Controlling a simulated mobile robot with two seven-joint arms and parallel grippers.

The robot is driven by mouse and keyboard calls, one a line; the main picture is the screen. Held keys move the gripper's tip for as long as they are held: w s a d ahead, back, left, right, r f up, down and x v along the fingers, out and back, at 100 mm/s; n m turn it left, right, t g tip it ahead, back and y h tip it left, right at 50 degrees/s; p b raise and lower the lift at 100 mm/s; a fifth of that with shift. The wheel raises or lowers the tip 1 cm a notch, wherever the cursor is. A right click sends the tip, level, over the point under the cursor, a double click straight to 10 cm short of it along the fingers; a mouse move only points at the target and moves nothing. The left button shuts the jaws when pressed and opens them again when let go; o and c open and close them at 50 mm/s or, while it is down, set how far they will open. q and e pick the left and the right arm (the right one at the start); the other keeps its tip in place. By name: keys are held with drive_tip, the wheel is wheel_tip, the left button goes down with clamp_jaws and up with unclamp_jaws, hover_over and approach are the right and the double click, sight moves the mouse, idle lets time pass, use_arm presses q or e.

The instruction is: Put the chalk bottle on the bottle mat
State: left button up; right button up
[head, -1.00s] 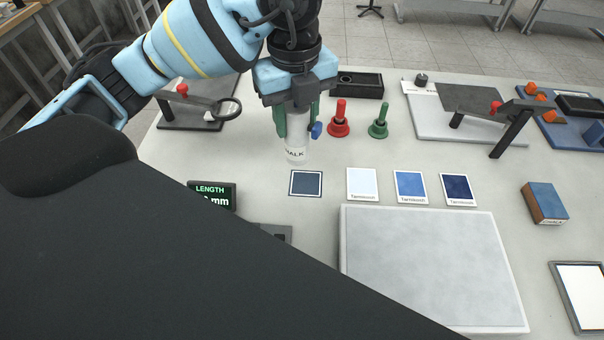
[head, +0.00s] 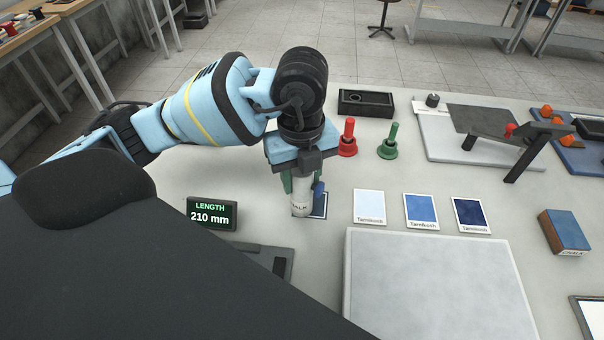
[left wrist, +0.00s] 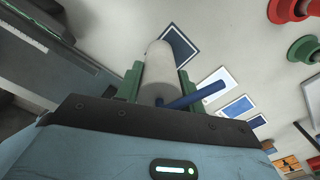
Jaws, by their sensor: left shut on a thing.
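The dark blue mat (head: 320,205) with a pale border lies on the table, partly hidden behind the bottle's right side in the head view. In the left wrist view the bottle (left wrist: 159,62) is between the fingers and the mat (left wrist: 180,46) shows just beside its far end. I cannot tell whether the bottle's base touches the table. A blue part sticks out by the fingers. My right gripper is out of view.
Several blue-toned cards, one pale (head: 370,206), lie right of the mat. A red bell-shaped object (head: 348,140) and a green one (head: 388,143) stand behind. A length display (head: 212,213) reads 210 mm at left. A large grey slab (head: 435,285) lies in front.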

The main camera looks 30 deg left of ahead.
use_arm(q)
drive_tip(key=o, duration=1.1)
drive_tip(key=shift+f, duration=0.1)
drive_tip(key=shift+c, duration=0.2)
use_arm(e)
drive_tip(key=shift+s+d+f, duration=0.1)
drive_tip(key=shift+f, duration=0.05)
use_arm(q)
wheel_tip(320, 180, up, 11)
drive_tip(key=shift+r+p, duration=0.2)
drive_tip(key=shift+p, duration=0.9)
drive_tip(key=shift+r, duration=0.45)
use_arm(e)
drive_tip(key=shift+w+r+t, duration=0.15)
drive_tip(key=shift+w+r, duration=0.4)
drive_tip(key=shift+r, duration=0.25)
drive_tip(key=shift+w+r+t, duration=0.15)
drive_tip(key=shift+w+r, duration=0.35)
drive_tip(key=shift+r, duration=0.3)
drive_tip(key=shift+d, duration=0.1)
